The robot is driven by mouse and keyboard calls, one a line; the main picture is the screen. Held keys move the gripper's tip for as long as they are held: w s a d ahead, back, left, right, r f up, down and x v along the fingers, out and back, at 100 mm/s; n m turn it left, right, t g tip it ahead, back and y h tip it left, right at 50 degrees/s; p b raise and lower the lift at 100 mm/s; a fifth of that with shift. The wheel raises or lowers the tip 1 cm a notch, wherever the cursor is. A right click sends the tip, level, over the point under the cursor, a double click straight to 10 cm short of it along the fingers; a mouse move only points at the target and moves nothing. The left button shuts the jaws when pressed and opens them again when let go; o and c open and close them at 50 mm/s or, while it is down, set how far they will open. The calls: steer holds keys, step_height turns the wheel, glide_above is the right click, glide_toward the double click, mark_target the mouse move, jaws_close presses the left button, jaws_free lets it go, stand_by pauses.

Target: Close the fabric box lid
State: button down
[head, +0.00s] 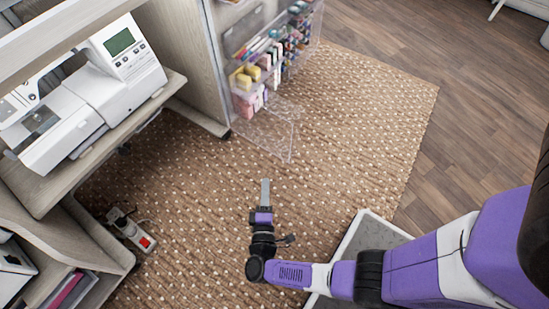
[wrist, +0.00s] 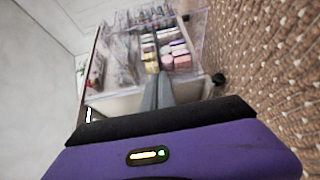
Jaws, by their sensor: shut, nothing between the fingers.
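My gripper (head: 265,187) is shut and empty, in the open over the carpet. A clear box with pink and other folded fabrics (head: 249,103) is at the bottom of the cabinet door's rack. A clear flap (head: 281,136), which looks like its lid, sticks out open from the lower end of the rack. The gripper is apart from the flap, nearer to me. In the wrist view my shut fingers (wrist: 157,92) point toward the rack, with the pink fabrics (wrist: 180,62) just beyond their tips. The flap's edges are hard to make out there.
A sewing machine (head: 85,95) stands on a shelf at the left. A power strip (head: 131,231) lies on the carpet (head: 350,130) below it. Clear bins with thread and tools (head: 272,50) line the door above the fabrics. Carpet right of the door is free.

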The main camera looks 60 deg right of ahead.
steer(key=w+d+b, duration=0.2)
steer(key=w+d, duration=0.1)
steer(key=d, duration=0.7)
steer(key=shift+w+d+b, duration=0.4)
steer(key=shift+f, duration=0.1)
